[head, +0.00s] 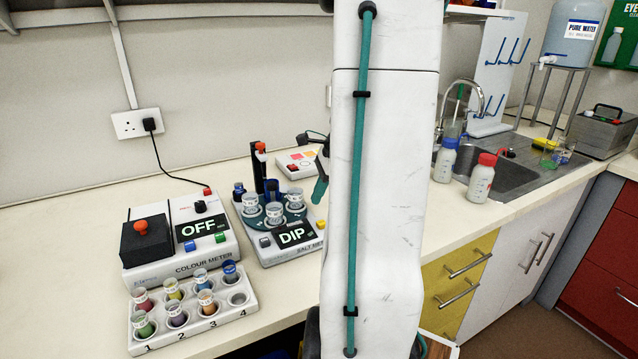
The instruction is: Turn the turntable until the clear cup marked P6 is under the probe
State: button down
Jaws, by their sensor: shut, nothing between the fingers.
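The dark teal turntable (272,225) sits on the salt meter (266,250), whose screen reads DIP. Several clear cups stand on it: one at the left (250,204), one at the front (274,213) and one at the right (295,198). Their labels are too small to read, so I cannot tell which is P6. A black probe post (259,172) with an orange-red top rises at the back of the turntable. The probe tip is not clear. My gripper (320,190) shows as a teal finger just right of the turntable, shut and empty, partly hidden by my arm.
A colour meter (182,240) reading OFF stands at the left, with a white rack (140,340) of several coloured cups in front. A small white box (292,165) with coloured patches lies behind. Bottles (481,180) and a sink are at the right. My arm hides the middle of the bench.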

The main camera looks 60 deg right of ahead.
aim_at(291, 221)
jog(key=x, duration=0.4)
jog(key=w+a, duration=0.2)
jog(key=shift+w+a+f, duration=0.15)
jog(key=shift+w+f, duration=0.1)
jog(key=shift+f, duration=0.1)
jog(key=shift+w+a, duration=0.3)
jog(key=shift+w, duration=0.05)
jog(key=shift+d, duration=0.15)
